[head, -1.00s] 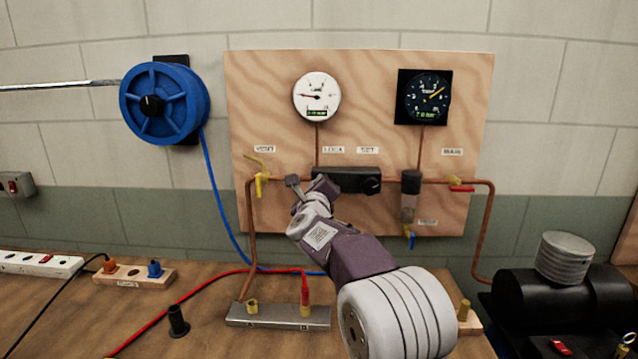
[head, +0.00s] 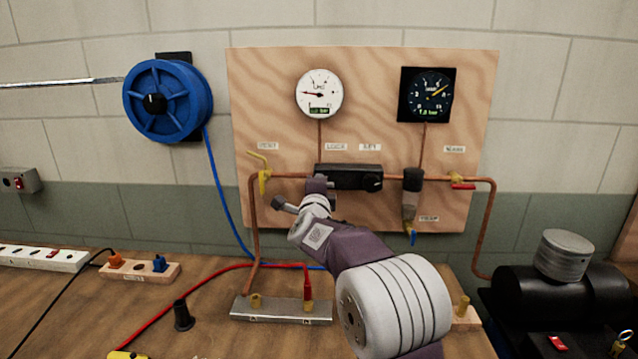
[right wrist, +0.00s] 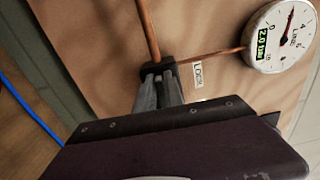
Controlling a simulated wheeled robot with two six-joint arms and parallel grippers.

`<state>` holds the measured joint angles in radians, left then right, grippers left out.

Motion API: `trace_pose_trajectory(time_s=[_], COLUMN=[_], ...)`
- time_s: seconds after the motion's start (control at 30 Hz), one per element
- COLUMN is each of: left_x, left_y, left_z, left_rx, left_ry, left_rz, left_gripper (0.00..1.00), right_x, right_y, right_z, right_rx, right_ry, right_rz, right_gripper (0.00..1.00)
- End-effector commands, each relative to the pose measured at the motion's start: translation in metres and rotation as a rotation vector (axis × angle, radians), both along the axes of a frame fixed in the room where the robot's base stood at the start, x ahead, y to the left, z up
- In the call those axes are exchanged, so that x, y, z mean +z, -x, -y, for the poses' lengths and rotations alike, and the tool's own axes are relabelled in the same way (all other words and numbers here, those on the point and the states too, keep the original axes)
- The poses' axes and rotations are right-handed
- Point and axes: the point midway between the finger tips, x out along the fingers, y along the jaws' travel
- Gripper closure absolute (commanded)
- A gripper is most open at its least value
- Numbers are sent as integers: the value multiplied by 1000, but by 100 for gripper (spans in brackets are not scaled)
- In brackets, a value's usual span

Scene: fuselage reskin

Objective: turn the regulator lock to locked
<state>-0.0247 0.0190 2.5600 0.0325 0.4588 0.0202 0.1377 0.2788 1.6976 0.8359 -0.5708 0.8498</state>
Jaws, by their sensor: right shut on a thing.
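The black regulator (head: 352,176) sits on the copper pipe of the wooden panel, under the LOCK (head: 336,147) and SET (head: 370,147) labels. Its round knob (head: 373,184) is at its right end. My right gripper (head: 317,184) is at the regulator's left end and covers the lock there. In the right wrist view, the grey fingers (right wrist: 158,86) are shut on a small dark part (right wrist: 156,69) at the pipe, beside the LOCK label (right wrist: 199,76). I take it to be the regulator lock; its setting cannot be read. My left gripper is out of view.
A white gauge (head: 319,94) and a black gauge (head: 426,95) are above the regulator. A yellow vent valve (head: 264,181) is at its left, a filter bowl (head: 411,193) at its right. A blue hose reel (head: 168,101) hangs left. A metal manifold (head: 281,311) lies below.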

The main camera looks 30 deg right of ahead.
Motion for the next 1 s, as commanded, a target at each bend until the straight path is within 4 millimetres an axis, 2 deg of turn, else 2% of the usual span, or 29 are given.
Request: trace_pose_trajectory(time_s=[0.63,0.67,0.7,1.0], left_x=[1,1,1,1], left_y=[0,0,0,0], left_z=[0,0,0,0], left_rx=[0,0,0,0], left_ry=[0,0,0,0], left_rz=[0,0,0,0], left_gripper=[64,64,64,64], right_x=[-3,-3,-3,-2], right_y=[0,0,0,0], right_z=[0,0,0,0], right_rx=[1,1,1,1], right_ry=[35,35,35,36], right_rz=[-29,-29,-29,-25], right_gripper=[100,82,71,69])
